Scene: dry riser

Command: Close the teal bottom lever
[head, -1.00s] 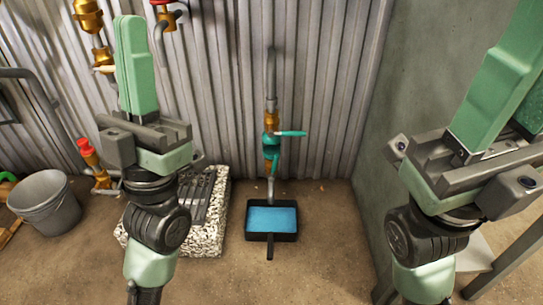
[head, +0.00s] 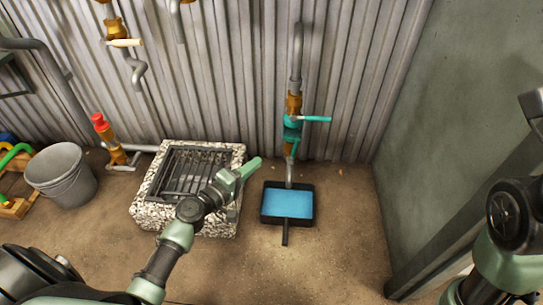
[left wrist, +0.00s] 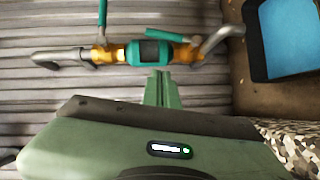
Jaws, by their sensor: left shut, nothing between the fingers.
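The teal lever (head: 317,119) sticks out to the right, across the upright pipe, from the teal-and-brass valve (head: 291,130) low on the corrugated wall. In the left wrist view the lever (left wrist: 102,14) shows at the top, with the teal valve body (left wrist: 150,52) right of it. My left gripper (head: 253,165) is shut and empty, below and left of the valve, pointing up and right. Its fingertips (left wrist: 162,76) appear just below the valve body in the left wrist view; I see no contact. My right gripper's fingers are outside the frame; only part of that arm shows at the right edge.
A black tray of blue water (head: 288,217) lies under the outlet. A speckled stone basin with a grate (head: 143,212) stands left of it. A red-topped valve (head: 101,122) and grey bucket (head: 62,178) are further left. A concrete wall (head: 465,80) bounds the right.

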